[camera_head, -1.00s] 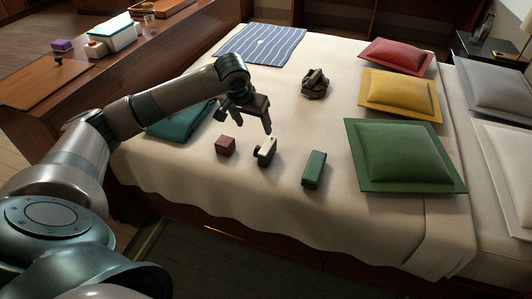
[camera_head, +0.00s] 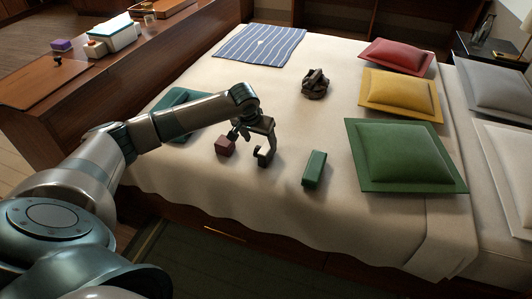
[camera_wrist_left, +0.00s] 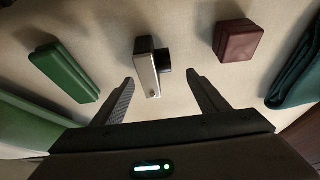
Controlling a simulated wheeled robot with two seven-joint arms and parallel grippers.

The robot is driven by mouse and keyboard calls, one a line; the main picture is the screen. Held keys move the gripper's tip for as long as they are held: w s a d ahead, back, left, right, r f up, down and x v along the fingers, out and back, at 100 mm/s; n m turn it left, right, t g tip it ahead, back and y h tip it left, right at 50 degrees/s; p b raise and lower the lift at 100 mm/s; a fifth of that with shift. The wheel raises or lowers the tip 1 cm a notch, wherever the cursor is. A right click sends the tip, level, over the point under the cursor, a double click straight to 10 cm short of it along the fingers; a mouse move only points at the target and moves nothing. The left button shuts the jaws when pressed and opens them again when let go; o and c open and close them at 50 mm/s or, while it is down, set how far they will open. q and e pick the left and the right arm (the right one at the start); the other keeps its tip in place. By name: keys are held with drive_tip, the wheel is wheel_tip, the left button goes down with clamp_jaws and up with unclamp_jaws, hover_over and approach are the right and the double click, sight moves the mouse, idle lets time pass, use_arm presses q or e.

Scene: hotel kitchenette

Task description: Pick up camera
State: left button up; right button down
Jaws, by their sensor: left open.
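The camera (camera_head: 263,157) is small, with a pale face, a dark side and a short black lens. It stands on the bed's cream cover (camera_head: 310,215). My left gripper (camera_head: 253,141) is open and empty, just above the camera, and partly hides it in the head view. In the left wrist view the camera (camera_wrist_left: 147,72) appears between the two spread fingers (camera_wrist_left: 160,82), its black lens pointing right. I cannot tell whether a finger touches it. My right gripper is not in view.
A dark red box (camera_head: 225,146) stands close to the left of the camera, and a green box (camera_head: 314,169) to its right. A teal folded cloth (camera_head: 172,108) lies under my left arm. A dark crumpled object (camera_head: 315,84) and a green cushion (camera_head: 405,153) lie farther off.

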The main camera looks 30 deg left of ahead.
sight(264, 146)
use_arm(q)
drive_tip(key=shift+f, duration=0.1)
drive_tip(key=shift+w+f, duration=0.15)
drive_tip(key=shift+f, duration=0.1)
drive_tip(key=x, duration=0.3)
drive_tip(key=shift+w+d+f, duration=0.2)
drive_tip(key=shift+d+f, duration=0.1)
drive_tip(key=shift+f, duration=0.05)
drive_tip(key=shift+w+f, duration=0.15)
drive_tip(key=shift+f, duration=0.15)
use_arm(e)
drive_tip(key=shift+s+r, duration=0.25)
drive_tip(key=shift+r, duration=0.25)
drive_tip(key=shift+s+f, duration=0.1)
